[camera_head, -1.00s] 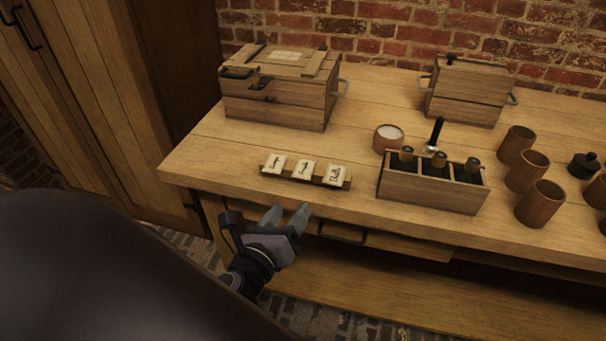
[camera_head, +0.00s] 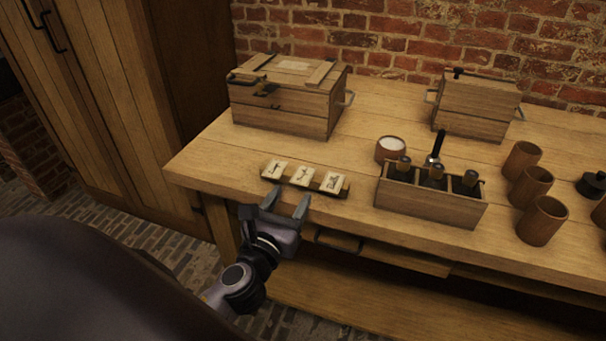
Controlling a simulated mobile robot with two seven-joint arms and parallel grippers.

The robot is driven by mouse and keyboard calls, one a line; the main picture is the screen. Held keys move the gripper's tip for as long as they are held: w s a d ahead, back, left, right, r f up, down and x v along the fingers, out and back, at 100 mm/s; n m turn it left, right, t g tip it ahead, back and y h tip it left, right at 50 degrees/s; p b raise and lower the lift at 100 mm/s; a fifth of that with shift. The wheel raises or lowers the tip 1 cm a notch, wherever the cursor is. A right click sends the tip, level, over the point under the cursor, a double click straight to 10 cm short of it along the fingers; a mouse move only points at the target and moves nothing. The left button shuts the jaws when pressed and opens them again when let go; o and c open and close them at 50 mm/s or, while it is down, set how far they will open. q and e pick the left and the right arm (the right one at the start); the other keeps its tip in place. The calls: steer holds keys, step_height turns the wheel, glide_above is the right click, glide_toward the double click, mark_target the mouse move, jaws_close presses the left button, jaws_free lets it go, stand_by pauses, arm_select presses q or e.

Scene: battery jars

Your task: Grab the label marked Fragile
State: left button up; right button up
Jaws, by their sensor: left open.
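Three pale labels with dark marks stand in a row on a small wooden rack near the table's front left edge: a left label (camera_head: 276,170), a middle label (camera_head: 303,176) and a right label (camera_head: 333,182). The marks are too small to read, so I cannot tell which one says Fragile. The wooden rack (camera_head: 343,194) shows under them. My left gripper (camera_head: 286,203) is open and empty, with its fingers pointing at the rack, just in front of the left and middle labels and apart from them. My right gripper is not in view.
On the wooden table (camera_head: 220,160) stand a large crate (camera_head: 285,105), a smaller wooden box (camera_head: 475,105), a divided holder (camera_head: 430,205) with dark bottles, a cup of white stuff (camera_head: 391,149) and several wooden cups (camera_head: 541,220). The table is clear around the rack's left.

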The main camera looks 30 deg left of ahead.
mark_target(298, 184)
arm_select(q)
steer(key=shift+x, duration=1.9)
steer(key=shift+c, duration=0.3)
steer(key=c, duration=0.7)
steer(key=shift+c, duration=0.2)
